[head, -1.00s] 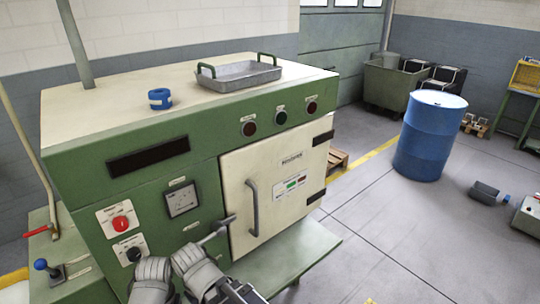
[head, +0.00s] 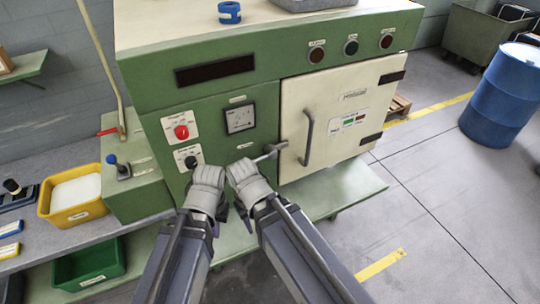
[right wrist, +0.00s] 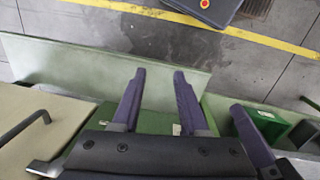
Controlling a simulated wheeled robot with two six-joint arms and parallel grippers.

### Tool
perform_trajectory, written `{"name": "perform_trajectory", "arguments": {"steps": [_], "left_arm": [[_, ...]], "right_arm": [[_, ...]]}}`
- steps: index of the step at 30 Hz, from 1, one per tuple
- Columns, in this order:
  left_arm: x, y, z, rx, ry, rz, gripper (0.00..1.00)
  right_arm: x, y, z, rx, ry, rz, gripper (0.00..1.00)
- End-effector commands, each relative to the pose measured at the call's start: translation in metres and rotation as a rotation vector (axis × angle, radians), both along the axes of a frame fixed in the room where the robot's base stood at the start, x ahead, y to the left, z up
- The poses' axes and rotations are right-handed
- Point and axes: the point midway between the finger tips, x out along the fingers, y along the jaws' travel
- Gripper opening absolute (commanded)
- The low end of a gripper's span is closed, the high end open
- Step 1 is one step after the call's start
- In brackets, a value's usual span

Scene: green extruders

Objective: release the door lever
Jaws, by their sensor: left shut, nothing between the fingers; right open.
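The door lever (head: 270,152) is a grey bar at the left edge of the cream door (head: 345,115), slanting slightly up to the right. The door is shut and has a grey handle (head: 307,138). My left gripper (head: 222,214) hangs below its wrist, left of and below the lever, shut and empty. My right gripper (head: 243,218) is below its wrist, which is close to the lever's left end; I cannot tell whether they touch. In the right wrist view the right gripper (right wrist: 158,82) is open, with nothing between its fingers.
The green machine (head: 245,105) has a red knob (head: 181,132) and a black knob (head: 191,162) left of the lever. A green ledge (head: 340,190) juts out below the door. A yellow bin (head: 75,213) and a green bin (head: 88,265) are at left.

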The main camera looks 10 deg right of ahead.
Motion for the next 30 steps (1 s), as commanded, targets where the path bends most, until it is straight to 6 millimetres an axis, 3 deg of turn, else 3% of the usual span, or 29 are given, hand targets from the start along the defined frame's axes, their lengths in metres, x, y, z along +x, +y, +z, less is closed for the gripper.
{"name": "perform_trajectory", "arguments": {"steps": [5, 11, 15, 21, 30], "left_arm": [[0.000, 0.000, 0.025, 0.000, 0.000, 0.001, 0.00], [0.000, 0.000, 0.074, 0.000, 0.001, 0.005, 0.00], [0.000, 0.000, 0.103, -0.001, 0.001, 0.008, 0.00], [0.000, 0.000, 0.130, -0.002, 0.001, 0.011, 0.00], [0.000, 0.000, 0.139, -0.002, 0.001, 0.012, 0.00]], "right_arm": [[0.015, -0.003, 0.024, 0.080, -0.022, -0.015, 0.22], [0.056, -0.014, 0.077, 0.282, -0.115, -0.057, 0.00], [0.087, -0.027, 0.116, 0.411, -0.209, -0.095, 0.00], [0.119, -0.049, 0.158, 0.528, -0.331, -0.143, 0.00], [0.135, -0.063, 0.176, 0.579, -0.399, -0.170, 0.00]]}}
